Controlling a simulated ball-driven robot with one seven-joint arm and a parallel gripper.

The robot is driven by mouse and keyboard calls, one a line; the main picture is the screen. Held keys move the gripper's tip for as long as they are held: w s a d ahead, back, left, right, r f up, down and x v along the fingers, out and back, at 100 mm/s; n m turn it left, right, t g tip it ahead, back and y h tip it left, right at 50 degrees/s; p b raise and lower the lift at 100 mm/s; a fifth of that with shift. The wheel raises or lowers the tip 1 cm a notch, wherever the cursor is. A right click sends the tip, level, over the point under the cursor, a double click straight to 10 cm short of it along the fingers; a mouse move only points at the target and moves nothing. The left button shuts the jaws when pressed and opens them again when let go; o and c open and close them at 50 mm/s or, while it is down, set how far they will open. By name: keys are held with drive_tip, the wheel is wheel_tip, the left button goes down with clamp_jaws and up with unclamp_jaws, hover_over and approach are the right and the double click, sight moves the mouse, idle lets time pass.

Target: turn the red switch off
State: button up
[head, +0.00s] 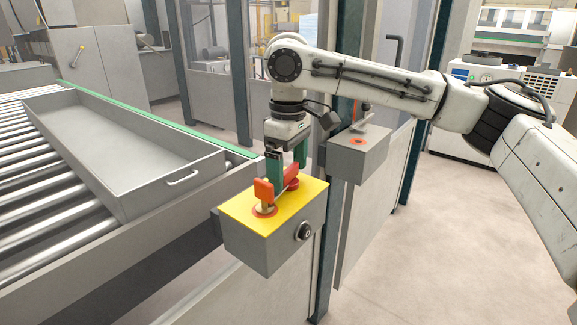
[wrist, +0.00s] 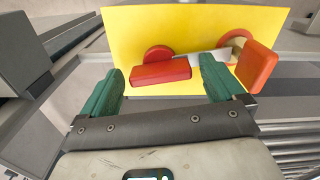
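The red switch sits on the yellow top of a grey box (head: 262,243) in the head view. It shows as a red block (head: 263,190) at the front left and a red piece (head: 291,182) behind it, with orange-red rings at the base. In the wrist view a red bar (wrist: 160,72) and a red square block (wrist: 257,66) show, with a pale metal part between them. My gripper (head: 286,172) points down over the box, its green fingers open. In the wrist view the bar appears between the fingertips, with a gap at each side; contact cannot be told.
A second grey box (head: 356,160) with an orange ring and lever stands behind, near my gripper. A roller conveyor (head: 40,215) with a grey tray (head: 125,150) lies at the left. Dark posts (head: 325,240) stand close by the boxes. Open floor (head: 450,250) lies at the right.

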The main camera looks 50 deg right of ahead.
drive_tip(key=c, duration=1.5)
